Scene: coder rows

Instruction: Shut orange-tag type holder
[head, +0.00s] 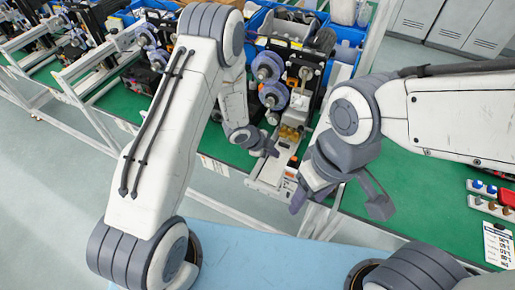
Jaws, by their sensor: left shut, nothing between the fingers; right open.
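A coder machine (297,65) with blue-grey reels (268,68) stands on the green bench at the top centre. Low on its front are amber-yellow parts (289,133) and a pale rail that runs toward the bench's near edge. Small orange marks (291,172) show on that rail; I cannot tell for sure which part is the orange-tag type holder or how far open it is. My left gripper (270,151) is shut and empty, just left of the amber parts. My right gripper (340,198) is open and empty, right of the rail's near end, and hides part of the bench.
More coder machines (76,48) stand in a row at the upper left. Blue bins (345,52) stand behind the centre machine. A red and white tray (490,199) with small parts and a printed card (497,243) lie at the right. The green bench (425,190) between is clear.

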